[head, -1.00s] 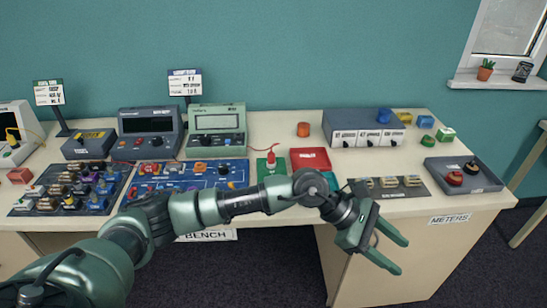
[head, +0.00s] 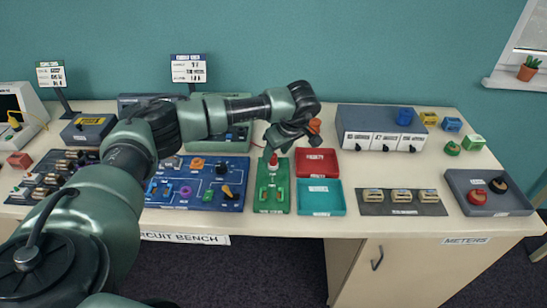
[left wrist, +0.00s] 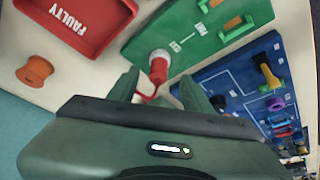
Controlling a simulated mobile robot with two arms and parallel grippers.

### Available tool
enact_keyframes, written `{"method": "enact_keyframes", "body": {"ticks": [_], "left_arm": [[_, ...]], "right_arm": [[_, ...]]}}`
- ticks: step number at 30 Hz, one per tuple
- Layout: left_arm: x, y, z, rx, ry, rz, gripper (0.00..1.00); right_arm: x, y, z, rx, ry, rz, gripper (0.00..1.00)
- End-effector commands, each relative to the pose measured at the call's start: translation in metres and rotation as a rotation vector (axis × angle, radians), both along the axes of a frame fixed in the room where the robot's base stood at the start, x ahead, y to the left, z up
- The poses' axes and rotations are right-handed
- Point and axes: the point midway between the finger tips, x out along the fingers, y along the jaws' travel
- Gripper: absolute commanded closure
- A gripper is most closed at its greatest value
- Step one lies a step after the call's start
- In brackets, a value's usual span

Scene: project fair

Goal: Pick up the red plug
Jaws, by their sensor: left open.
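The red plug (head: 273,159) stands at the back end of a green board (head: 264,198) on the bench. In the left wrist view the plug (left wrist: 158,68) shows a red body, a pale end and a red lead. My left gripper (head: 279,141) is open and empty, just above and behind the plug. In the left wrist view its two fingers (left wrist: 163,88) point toward the plug, which shows between their tips with a gap on both sides. The gripper body hides part of the lead. My right gripper is not in view.
A red tray marked FAULTY (head: 316,161) and a teal tray (head: 321,198) lie right of the green board. A blue circuit board (head: 205,172) lies to its left. An orange spool (head: 314,126) stands behind the gripper. A grey drawer box (head: 362,120) stands farther right.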

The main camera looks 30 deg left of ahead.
Motion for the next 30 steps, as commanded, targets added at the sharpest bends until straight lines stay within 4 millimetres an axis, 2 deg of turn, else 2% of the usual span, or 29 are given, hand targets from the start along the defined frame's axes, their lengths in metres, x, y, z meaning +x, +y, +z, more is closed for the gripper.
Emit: {"method": "enact_keyframes", "body": {"ticks": [1,6,9,14,19,20,30], "left_arm": [[0.000,0.006,-0.003,0.001,0.004,0.003,0.51],[0.004,0.011,-0.024,-0.001,0.002,-0.001,0.51],[0.004,0.012,-0.028,-0.001,0.001,-0.001,0.51],[0.004,0.012,-0.028,-0.001,0.000,-0.001,0.51],[0.004,0.012,-0.028,-0.001,-0.001,-0.002,0.95],[0.004,0.012,-0.028,-0.001,-0.001,-0.002,1.00],[0.005,0.012,-0.026,-0.002,-0.001,-0.001,1.00]], "right_arm": [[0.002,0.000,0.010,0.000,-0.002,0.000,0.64],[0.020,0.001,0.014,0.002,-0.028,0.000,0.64],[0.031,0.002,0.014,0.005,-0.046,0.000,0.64],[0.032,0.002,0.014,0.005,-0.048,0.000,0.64],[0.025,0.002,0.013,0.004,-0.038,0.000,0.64],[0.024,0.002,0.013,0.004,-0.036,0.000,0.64],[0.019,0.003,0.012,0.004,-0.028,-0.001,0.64]]}}
